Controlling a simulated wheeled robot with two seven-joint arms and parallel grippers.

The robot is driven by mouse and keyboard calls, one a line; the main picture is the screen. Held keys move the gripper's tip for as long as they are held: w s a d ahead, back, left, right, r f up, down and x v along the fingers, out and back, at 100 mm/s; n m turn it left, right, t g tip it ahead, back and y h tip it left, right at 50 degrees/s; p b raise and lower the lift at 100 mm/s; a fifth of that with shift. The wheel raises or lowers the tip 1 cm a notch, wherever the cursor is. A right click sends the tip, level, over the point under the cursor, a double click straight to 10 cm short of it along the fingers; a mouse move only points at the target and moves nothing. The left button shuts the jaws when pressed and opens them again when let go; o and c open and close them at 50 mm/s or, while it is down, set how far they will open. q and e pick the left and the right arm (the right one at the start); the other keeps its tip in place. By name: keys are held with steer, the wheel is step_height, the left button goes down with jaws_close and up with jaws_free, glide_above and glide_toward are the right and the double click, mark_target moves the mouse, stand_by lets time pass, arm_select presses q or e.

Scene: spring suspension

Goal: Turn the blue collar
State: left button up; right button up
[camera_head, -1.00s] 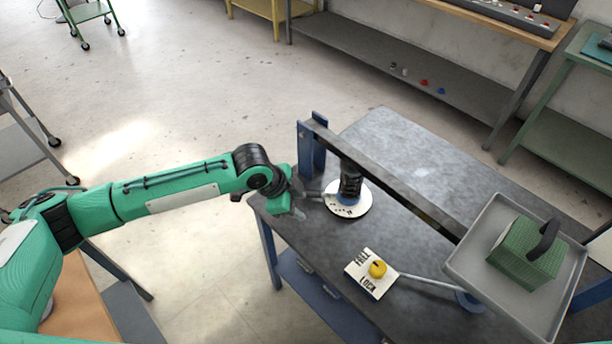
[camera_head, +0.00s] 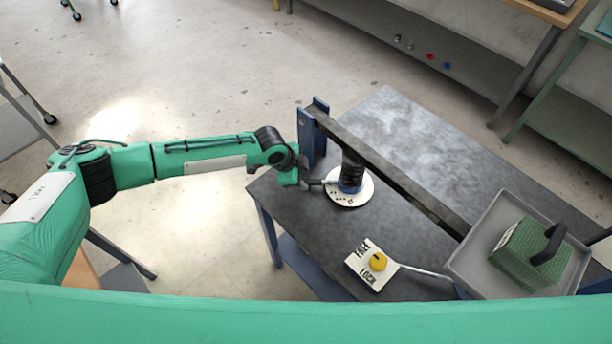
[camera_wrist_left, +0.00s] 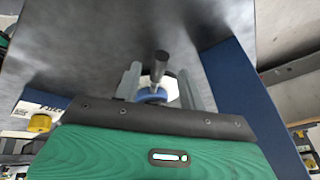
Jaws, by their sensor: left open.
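The blue collar (camera_head: 350,187) sits at the foot of a dark upright spring post (camera_head: 352,165), above a round white dial plate (camera_head: 345,199) with dark marks. In the left wrist view the blue collar (camera_wrist_left: 150,96) shows beyond the jaws, with a dark-ended handle (camera_wrist_left: 160,64) sticking out from it. My left gripper (camera_head: 321,184) is at the left side of the collar. In the left wrist view its two grey fingers (camera_wrist_left: 159,80) are open, one on each side of the handle. I cannot tell whether they touch it. My right gripper is not in view.
A grey beam (camera_head: 400,183) on a blue post (camera_head: 312,130) crosses above the bench. A FREE/LOCK plate (camera_head: 358,271) with a yellow knob (camera_head: 378,262) lies in front. A grey tray (camera_head: 481,228) holds a green ribbed block (camera_head: 528,256) with a black handle at right.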

arm_select(q)
steer(key=shift+x, duration=1.45)
jaws_close()
